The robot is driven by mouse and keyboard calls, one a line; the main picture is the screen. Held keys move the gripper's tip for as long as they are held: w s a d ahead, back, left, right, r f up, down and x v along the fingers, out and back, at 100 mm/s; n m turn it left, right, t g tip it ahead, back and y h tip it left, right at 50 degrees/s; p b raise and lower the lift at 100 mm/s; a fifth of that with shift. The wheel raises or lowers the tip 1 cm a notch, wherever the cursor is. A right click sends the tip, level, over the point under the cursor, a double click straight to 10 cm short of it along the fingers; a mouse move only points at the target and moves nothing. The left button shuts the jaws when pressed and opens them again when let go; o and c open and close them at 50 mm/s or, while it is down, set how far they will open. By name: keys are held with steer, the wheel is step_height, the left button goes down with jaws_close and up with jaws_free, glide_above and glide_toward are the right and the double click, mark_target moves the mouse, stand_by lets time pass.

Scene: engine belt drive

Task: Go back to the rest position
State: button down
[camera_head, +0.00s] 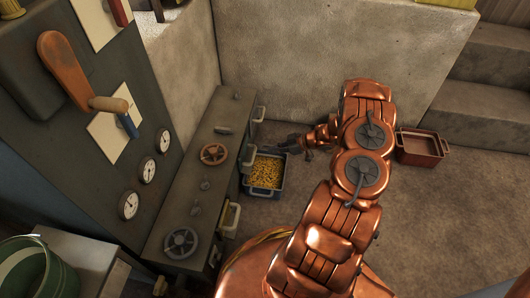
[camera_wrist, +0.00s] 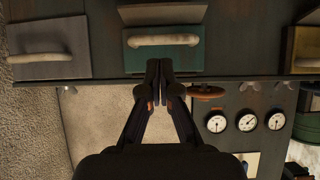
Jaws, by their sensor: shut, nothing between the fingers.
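My copper arm reaches away from my body in the head view, and my gripper (camera_head: 296,142) is at its far end, small and dark, beside the cabinet. In the wrist view my gripper (camera_wrist: 160,80) has its two black fingertips together, with nothing between them. The fingertips appear in front of a green drawer front (camera_wrist: 163,50) with a pale bar handle (camera_wrist: 163,40). I cannot tell whether they touch it.
A long dark cabinet (camera_head: 190,205) with handwheels stands left of my arm. A blue-grey bin (camera_head: 264,189) of yellow pieces sits beside it. A reddish open box (camera_head: 421,158) lies right of my arm, near concrete steps (camera_head: 485,105). Gauges (camera_head: 149,171) are on the left panel.

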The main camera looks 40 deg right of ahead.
steer(key=p+v, duration=0.1)
steer(key=v, duration=0.6)
steer(key=shift+p, duration=0.3)
steer(key=shift+w+r, duration=0.1)
